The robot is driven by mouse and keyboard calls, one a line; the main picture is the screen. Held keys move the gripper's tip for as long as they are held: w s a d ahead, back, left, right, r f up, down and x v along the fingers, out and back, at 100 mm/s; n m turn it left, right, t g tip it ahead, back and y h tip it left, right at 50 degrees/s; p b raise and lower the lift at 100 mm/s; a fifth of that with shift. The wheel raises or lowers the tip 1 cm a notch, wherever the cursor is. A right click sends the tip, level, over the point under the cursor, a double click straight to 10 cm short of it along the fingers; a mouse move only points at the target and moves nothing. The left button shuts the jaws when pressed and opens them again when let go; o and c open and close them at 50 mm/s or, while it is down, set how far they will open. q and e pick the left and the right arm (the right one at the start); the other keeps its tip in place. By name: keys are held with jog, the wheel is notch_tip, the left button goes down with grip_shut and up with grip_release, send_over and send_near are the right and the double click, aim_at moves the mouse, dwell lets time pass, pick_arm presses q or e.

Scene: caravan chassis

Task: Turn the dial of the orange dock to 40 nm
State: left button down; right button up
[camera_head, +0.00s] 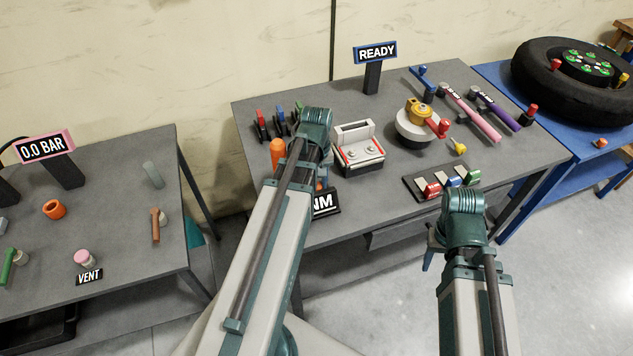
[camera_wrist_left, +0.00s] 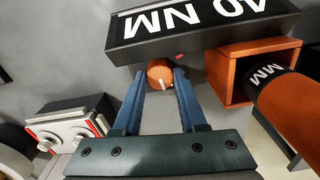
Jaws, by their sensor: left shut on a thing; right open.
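The orange dial (camera_wrist_left: 158,73) with a white mark sits under the black display sign (camera_wrist_left: 200,28) in the left wrist view. The sign is upside down there and ends in "0 NM"; its first digit is partly cut off. My left gripper (camera_wrist_left: 161,82) has its blue fingers shut on the dial from both sides. An orange dock box (camera_wrist_left: 222,78) stands beside the dial, with an orange tool handle (camera_wrist_left: 292,108) at it. In the head view my left arm hides the dial and most of the sign (camera_head: 325,202). My right gripper (camera_head: 430,258) is open in front of the table, partly hidden.
A grey and red two-knob unit (camera_head: 359,150) stands right of my left arm. A white round fixture (camera_head: 417,126), a socket tray (camera_head: 412,185) and pink and purple wrenches (camera_head: 475,115) lie further right. A READY sign (camera_head: 374,55) stands behind. A second table (camera_head: 115,220) is at left.

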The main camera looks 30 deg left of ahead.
pick_arm(q)
jog(key=shift+n, duration=1)
jog(key=c, duration=0.8)
grip_release()
jog(key=shift+o, duration=0.2)
jog(key=shift+r, duration=0.1)
notch_tip(320, 180, up, 14)
jog(key=p, duration=1.4)
jog(key=shift+f, duration=0.2)
